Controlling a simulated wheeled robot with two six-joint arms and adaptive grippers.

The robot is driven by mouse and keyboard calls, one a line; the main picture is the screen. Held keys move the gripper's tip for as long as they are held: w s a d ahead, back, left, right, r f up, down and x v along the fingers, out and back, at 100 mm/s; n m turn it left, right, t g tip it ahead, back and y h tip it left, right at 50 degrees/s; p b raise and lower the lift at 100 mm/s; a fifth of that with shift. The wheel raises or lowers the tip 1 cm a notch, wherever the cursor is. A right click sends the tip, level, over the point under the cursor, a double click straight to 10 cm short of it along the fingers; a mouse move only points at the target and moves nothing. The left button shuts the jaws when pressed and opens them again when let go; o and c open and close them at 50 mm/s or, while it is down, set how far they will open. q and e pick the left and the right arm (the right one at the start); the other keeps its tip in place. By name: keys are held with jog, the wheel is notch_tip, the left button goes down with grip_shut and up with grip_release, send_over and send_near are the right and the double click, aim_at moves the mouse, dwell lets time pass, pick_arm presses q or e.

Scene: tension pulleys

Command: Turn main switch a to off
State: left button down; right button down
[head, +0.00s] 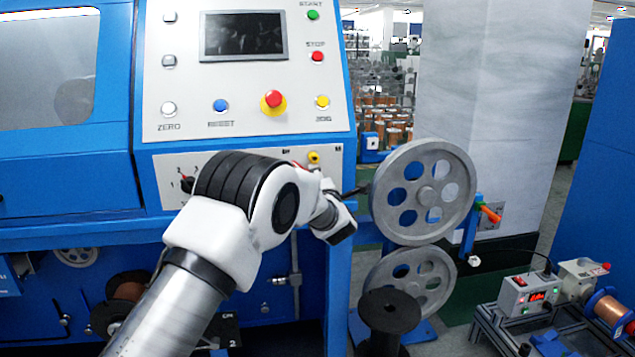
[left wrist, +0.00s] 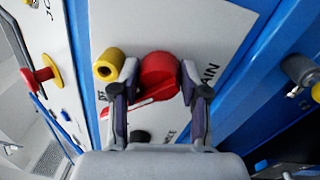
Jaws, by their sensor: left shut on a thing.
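The main switch is a red round knob (left wrist: 160,72) with a red lever-like bar pointing to the lower left, on a pale panel in the left wrist view. Part of the word "MAIN" shows beside it. My left gripper (left wrist: 160,88) is shut on the red knob, with one finger on each side. In the head view my left arm (head: 240,205) reaches to the lower control panel (head: 170,165), and its wrist hides the red knob and most of the gripper. My right gripper is in neither view.
A yellow knob (left wrist: 108,64) sits right beside the left finger; it also shows in the head view (head: 314,157). A red emergency button (head: 273,100) is above. Large grey pulleys (head: 425,190) stand close to the right of my wrist.

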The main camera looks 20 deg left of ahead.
pick_arm(q)
jog(key=shift+a, duration=0.15)
jog(key=c, duration=0.7)
grip_release()
jog(key=shift+f, duration=0.1)
jog(key=shift+o, duration=0.5)
jog(key=shift+a+f, duration=0.1)
jog(key=v, duration=0.8)
